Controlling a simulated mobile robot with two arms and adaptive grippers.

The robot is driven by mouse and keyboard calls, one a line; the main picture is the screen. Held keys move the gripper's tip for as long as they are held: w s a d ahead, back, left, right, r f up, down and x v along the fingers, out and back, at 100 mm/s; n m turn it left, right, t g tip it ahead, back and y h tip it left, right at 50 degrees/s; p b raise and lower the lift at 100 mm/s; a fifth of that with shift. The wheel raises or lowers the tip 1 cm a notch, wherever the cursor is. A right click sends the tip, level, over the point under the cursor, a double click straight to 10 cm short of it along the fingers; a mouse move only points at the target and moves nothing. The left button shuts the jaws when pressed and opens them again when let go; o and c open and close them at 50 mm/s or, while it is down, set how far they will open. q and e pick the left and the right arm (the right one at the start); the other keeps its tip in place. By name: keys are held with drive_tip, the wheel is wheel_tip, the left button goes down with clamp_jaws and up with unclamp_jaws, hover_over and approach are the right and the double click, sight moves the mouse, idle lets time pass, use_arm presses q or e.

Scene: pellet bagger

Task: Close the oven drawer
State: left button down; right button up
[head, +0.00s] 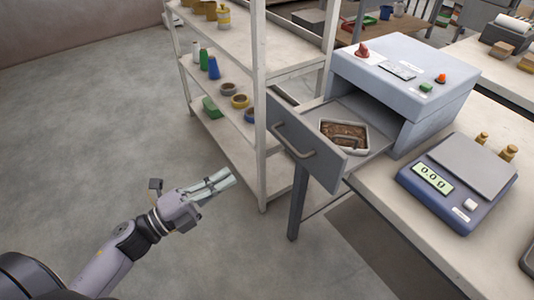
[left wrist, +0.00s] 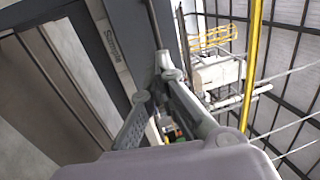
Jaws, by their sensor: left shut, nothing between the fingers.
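The oven (head: 408,82) is a grey-blue box on the table at the right in the head view. Its drawer is pulled out to the left, with a grey front panel (head: 283,130) and a bar handle (head: 296,146). A white tray with brown contents (head: 345,135) sits in the open drawer. My left gripper (head: 228,180) is shut and empty, to the left of the drawer front and apart from it. The left wrist view shows its fingers (left wrist: 163,62) together, pointing up the picture. My right gripper is not in view.
A white shelf rack (head: 262,90) with spools and rings stands just behind the drawer. A blue scale (head: 458,180) reading 0.0 g is on the table (head: 415,225) right of the oven. The floor (head: 90,130) at left is clear.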

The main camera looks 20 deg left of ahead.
sight(284, 143)
use_arm(q)
drive_tip(key=p+x, duration=0.3)
drive_tip(key=x, duration=1)
drive_tip(key=shift+w+d+p, duration=0.1)
drive_tip(key=shift+w+p, duration=0.05)
drive_tip(key=shift+p, duration=0.15)
drive_tip(key=shift+w, duration=0.1)
